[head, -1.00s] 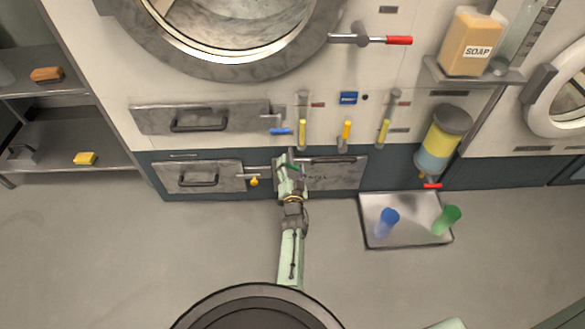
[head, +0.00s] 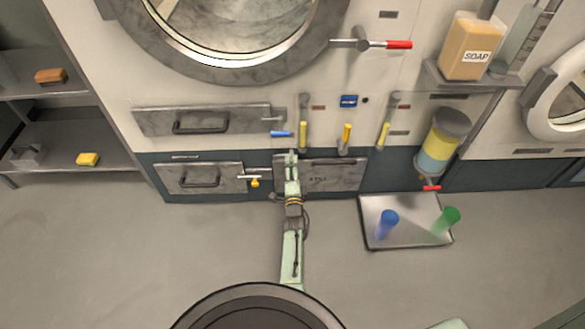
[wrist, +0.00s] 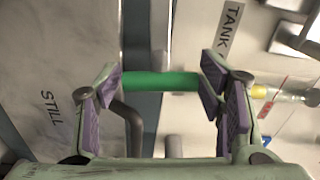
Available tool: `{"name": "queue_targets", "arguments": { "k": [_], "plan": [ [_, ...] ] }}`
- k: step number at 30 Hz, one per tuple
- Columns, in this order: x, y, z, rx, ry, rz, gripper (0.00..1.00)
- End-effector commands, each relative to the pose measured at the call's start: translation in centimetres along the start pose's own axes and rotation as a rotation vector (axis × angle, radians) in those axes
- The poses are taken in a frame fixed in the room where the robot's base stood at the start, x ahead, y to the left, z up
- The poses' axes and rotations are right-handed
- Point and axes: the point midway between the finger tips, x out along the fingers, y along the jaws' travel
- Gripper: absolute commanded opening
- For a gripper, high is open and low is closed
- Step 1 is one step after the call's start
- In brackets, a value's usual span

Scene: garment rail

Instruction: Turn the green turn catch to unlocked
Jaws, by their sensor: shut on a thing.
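The green turn catch (wrist: 160,82) shows in the wrist view as a short green bar spanning the space between my gripper's fingers. My gripper (wrist: 160,84) is shut on it, with purple pads at its two ends. In the head view my gripper (head: 291,157) is at the top left edge of the right lower drawer front (head: 335,175), and it mostly hides the catch there. The wrist view shows a STILL label (wrist: 52,116) on the drawer front and a TANK label (wrist: 232,28) on the panel.
A yellow-tipped catch (head: 255,182) is to the left, by the left lower drawer (head: 200,178). A blue handle (head: 281,134) and several yellow levers are just above my gripper. A tray (head: 410,243) with blue and green cups lies at right. The floor is clear at left.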

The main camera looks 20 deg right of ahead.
Motion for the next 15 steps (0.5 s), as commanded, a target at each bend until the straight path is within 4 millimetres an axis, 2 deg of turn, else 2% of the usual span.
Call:
{"name": "queue_targets", "arguments": {
  "k": [6, 15],
  "plan": [
    [0.17, -0.27, -0.09, 0.085, 0.000, -0.005, 0.12],
    [0.17, -0.25, -0.09, 0.125, 0.001, -0.005, 0.12]
  ]
}}
